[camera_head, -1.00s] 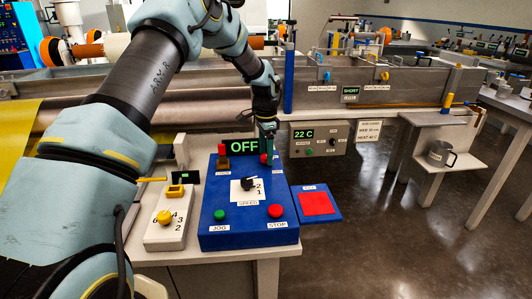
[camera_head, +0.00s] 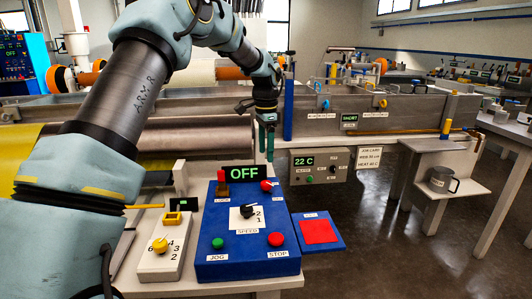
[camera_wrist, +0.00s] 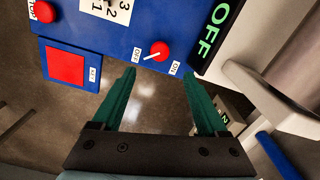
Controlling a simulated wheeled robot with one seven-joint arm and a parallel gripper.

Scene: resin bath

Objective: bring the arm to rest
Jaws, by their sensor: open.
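My gripper (camera_head: 267,142) hangs above the back right corner of the blue control panel (camera_head: 210,258), pointing down, with nothing in it. In the wrist view its two green fingers (camera_wrist: 160,95) are spread apart. The red rotary switch (camera_wrist: 158,50) lies just beyond the fingertips there, apart from them; it also shows in the head view (camera_head: 267,185). The display (camera_head: 241,173) reads OFF. My arm reaches from the left side of the head view over the bench, bent downward at the wrist.
A red pad on a blue plate (camera_head: 335,243) sits right of the panel. A white box with a yellow knob (camera_head: 160,245) stands left. Behind are the long metal bath (camera_head: 410,107), a blue post (camera_head: 288,108) and a grey meter reading 22 C (camera_head: 335,168). A metal mug (camera_head: 440,178) stands on the right shelf.

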